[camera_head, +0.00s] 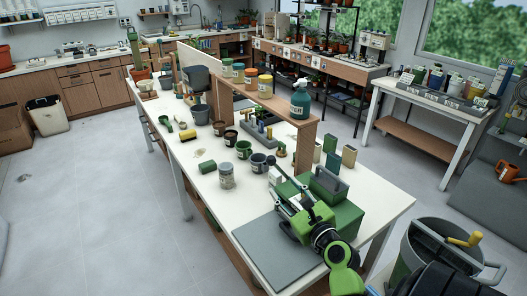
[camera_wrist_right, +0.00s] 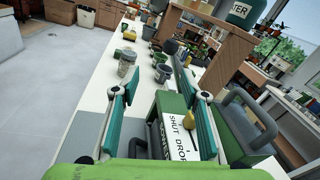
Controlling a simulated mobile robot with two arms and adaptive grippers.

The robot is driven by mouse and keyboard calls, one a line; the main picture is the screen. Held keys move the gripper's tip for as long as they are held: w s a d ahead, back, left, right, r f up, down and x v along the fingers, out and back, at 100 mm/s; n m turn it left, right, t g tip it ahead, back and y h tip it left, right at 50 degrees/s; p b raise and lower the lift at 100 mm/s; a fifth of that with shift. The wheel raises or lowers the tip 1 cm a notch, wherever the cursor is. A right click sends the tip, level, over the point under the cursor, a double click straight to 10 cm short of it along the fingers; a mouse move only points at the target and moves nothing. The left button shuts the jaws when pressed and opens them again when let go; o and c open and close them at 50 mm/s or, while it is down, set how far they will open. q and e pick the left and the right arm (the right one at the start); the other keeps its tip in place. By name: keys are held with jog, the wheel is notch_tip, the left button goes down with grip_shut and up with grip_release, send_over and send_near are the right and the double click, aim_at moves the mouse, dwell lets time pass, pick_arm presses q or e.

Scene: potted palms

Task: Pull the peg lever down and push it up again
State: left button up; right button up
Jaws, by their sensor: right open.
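In the right wrist view a small yellow knob (camera_wrist_right: 188,122), which looks like the end of the peg lever, stands in front of a white plate (camera_wrist_right: 183,143) lettered "SHUT" and "DROP". The plate is on a green box (camera_wrist_right: 172,104). My right gripper (camera_wrist_right: 158,84) is open, its two teal-padded fingers on either side of the plate and knob, holding nothing. In the head view my right gripper (camera_head: 284,176) is over the near end of the white table, beside the green box (camera_head: 343,220). The knob cannot be made out there. My left gripper is not in view.
A grey mat (camera_head: 268,258) lies at the table's near corner. A glass jar (camera_head: 227,177) and several pots stand farther along. A wooden shelf (camera_head: 262,101) with a teal bottle (camera_head: 300,100) rises behind.

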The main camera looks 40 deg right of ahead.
aim_at(273, 164)
jog(key=shift+m+h, duration=0.4)
jog(key=shift+m, duration=0.3)
jog(key=w+d, duration=0.1)
jog(key=w, duration=0.1)
jog(key=w+d+r, duration=0.1)
jog(key=w, duration=0.1)
jog(key=w+d+p, duration=0.1)
jog(key=w, duration=0.1)
jog(key=shift+d+r, duration=0.1)
jog(key=shift+r, duration=0.25)
jog(key=x, duration=0.3)
jog(key=shift+w+d+f, duration=0.1)
jog(key=shift+w+f, duration=0.05)
jog(key=shift+w, duration=0.1)
jog(key=x, duration=0.3)
jog(key=shift+w, duration=0.15)
jog(key=shift+c, duration=1.1)
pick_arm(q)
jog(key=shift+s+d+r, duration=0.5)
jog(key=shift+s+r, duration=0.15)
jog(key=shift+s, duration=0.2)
pick_arm(e)
grip_shut()
